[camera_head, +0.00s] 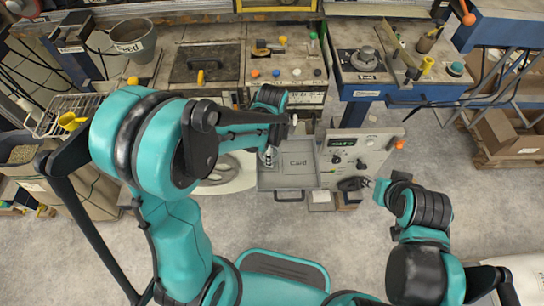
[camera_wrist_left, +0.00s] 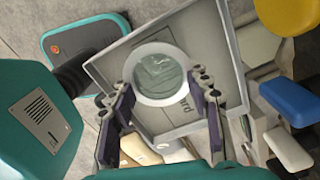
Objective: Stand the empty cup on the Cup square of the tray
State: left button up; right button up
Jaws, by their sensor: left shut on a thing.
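A small round cup (camera_wrist_left: 160,74) with a pale rim and a grey-green inside sits between the dark pads of my left gripper (camera_wrist_left: 168,108), which is shut on it. The cup is over the grey tray (camera_wrist_left: 228,62); I cannot tell whether it touches the floor of the tray. In the head view the tray (camera_head: 290,181) shows a Card label, and my left gripper (camera_head: 268,153) is at its left side. The Cup square is not visible. My right gripper (camera_head: 370,183) is to the right of the tray, by the panel's lower edge; its jaws are too small to read.
A grey control panel (camera_head: 352,157) with knobs stands at the tray's right edge. A bench (camera_head: 290,72) with coloured knobs is behind. A round pale disc (camera_head: 228,175) lies left of the tray. Bare floor (camera_head: 330,240) is in front.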

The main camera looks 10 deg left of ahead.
pick_arm(q)
jog(key=shift+f, duration=0.8)
jog(key=shift+f, duration=0.1)
jog(key=o, duration=1.2)
jog(key=shift+c, duration=0.2)
notch_tip(320, 180, up, 11)
jog(key=p, duration=0.4)
jog(key=s+a+r+n+t, duration=0.2)
jog(key=s+r+n+t, duration=0.1)
jog(key=n, duration=0.6)
jog(key=s+a+r+n+t, duration=0.3)
jog(key=s+r+n+t, duration=0.1)
jog(key=s+n, duration=0.3)
jog(key=shift+a+r+n, duration=0.3)
jog(key=shift+r+n, duration=0.3)
jog(key=shift+n, duration=0.3)
